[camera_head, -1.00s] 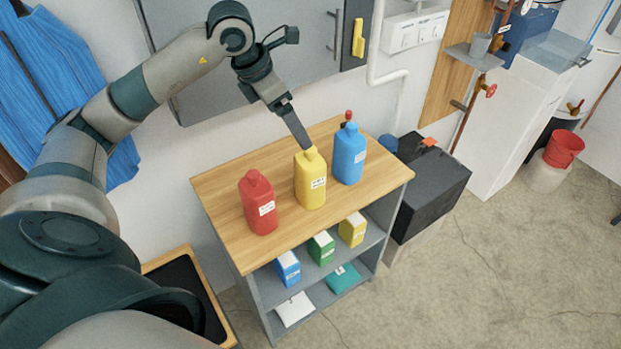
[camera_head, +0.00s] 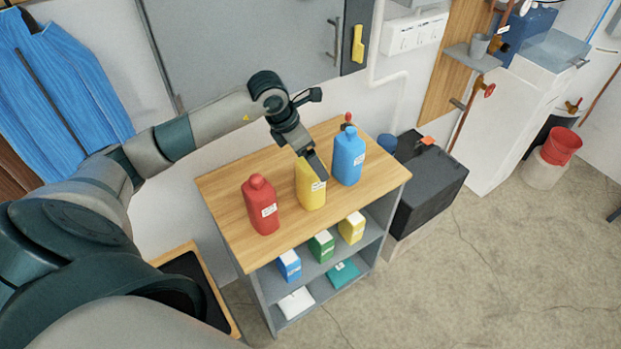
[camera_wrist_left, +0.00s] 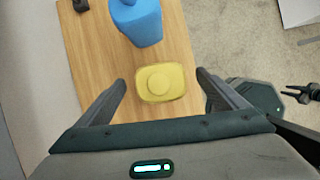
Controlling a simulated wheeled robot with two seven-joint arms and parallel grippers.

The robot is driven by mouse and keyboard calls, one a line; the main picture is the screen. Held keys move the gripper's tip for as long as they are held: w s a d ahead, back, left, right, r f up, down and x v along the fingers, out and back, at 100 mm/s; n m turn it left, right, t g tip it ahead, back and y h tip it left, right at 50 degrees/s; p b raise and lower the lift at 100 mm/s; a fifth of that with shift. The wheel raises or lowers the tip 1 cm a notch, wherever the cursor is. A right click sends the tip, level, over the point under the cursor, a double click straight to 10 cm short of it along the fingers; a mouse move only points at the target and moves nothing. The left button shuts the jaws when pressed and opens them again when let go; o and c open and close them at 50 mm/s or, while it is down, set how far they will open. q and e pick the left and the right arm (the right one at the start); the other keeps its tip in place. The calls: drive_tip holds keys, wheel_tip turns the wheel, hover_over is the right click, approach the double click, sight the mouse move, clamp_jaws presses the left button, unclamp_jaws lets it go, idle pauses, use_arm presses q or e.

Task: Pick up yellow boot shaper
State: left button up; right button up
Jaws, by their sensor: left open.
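The yellow thing is a jug-shaped bottle (camera_head: 312,197) with a white label, standing upright on the wooden top of a shelf unit (camera_head: 232,217), between a red bottle (camera_head: 262,208) and a blue bottle (camera_head: 348,158). My left gripper (camera_head: 318,170) is over the yellow bottle and hides its cap in the head view. In the left wrist view the yellow bottle (camera_wrist_left: 160,84) shows from above between the two open fingers, with a gap on each side. A dark forked part (camera_wrist_left: 298,93) at the right edge may be my right gripper; its state is unclear.
The blue bottle (camera_wrist_left: 140,22) stands close beyond the yellow one. Small blue, green and yellow cartons (camera_head: 321,245) sit on the shelf below. A grey cabinet (camera_head: 250,45) is behind, and a black box (camera_head: 428,180) stands at right.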

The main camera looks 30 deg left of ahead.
sight(310, 191)
idle(0.3)
use_arm(q)
drive_tip(key=shift+w+d+f+p, duration=0.2)
drive_tip(key=shift+f+p, duration=0.4)
drive_tip(key=shift+p, duration=0.25)
drive_tip(key=p+x, duration=0.1)
drive_tip(key=x, duration=0.2)
drive_tip(key=shift+p, duration=0.35)
drive_tip(key=shift+w+f, duration=0.15)
drive_tip(key=shift+f, duration=0.3)
drive_tip(key=c, duration=1.5)
drive_tip(key=shift+r, duration=0.1)
